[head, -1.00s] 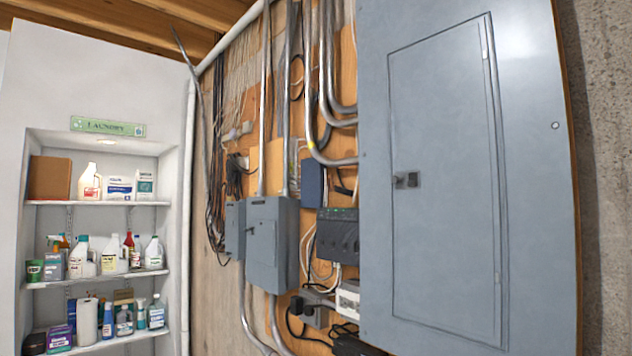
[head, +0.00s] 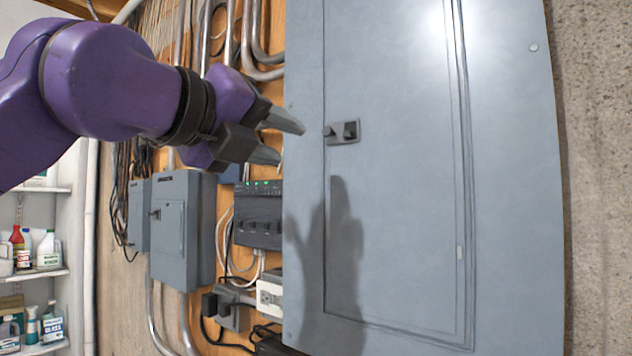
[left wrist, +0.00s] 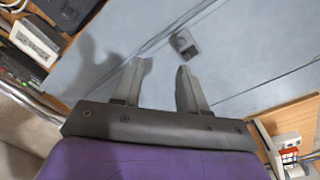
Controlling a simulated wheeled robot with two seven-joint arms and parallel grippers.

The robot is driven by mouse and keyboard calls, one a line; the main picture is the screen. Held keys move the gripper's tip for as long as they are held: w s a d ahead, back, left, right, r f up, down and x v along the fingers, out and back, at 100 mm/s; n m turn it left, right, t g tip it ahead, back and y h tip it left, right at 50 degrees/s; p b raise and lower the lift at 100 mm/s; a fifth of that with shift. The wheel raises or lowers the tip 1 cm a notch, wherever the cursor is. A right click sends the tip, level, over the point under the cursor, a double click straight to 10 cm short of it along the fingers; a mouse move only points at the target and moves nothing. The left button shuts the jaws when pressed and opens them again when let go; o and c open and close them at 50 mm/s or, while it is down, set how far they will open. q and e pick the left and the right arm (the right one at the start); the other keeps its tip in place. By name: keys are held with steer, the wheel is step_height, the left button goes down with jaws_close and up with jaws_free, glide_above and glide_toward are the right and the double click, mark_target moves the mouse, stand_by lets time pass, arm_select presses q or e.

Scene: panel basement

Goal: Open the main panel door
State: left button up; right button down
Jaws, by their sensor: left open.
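The main panel door (head: 395,230) is a tall grey door set in the large grey panel (head: 515,200) and looks closed. Its small dark latch handle (head: 343,132) is on the door's left edge; the latch also shows in the left wrist view (left wrist: 184,44). My left gripper (head: 285,140) is open and empty, just left of the latch and apart from it. In the left wrist view its two fingers (left wrist: 160,85) point toward the latch with a gap between them. My right gripper is in no view.
A smaller grey box (head: 182,230), a dark unit with green lights (head: 258,215) and a white outlet box (head: 270,293) are left of the panel, among conduits and cables. Shelves with bottles (head: 40,272) stand at far left. A concrete wall (head: 598,200) is on the right.

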mark_target(326, 131)
arm_select(q)
steer(key=shift+h, duration=0.3)
steer(key=w+d+r+p, duration=0.1)
steer(key=w+d+p, duration=0.1)
steer(key=w+d, duration=0.1)
steer(key=w+d+r+p, duration=0.1)
steer(key=w+d+p, duration=0.1)
steer(key=shift+w+r, duration=0.25)
steer(key=shift+r, duration=0.1)
steer(key=shift+w+d, duration=0.25)
steer(key=shift+d, duration=0.1)
steer(key=shift+s, duration=0.1)
steer(key=shift+f, duration=0.1)
jaws_close()
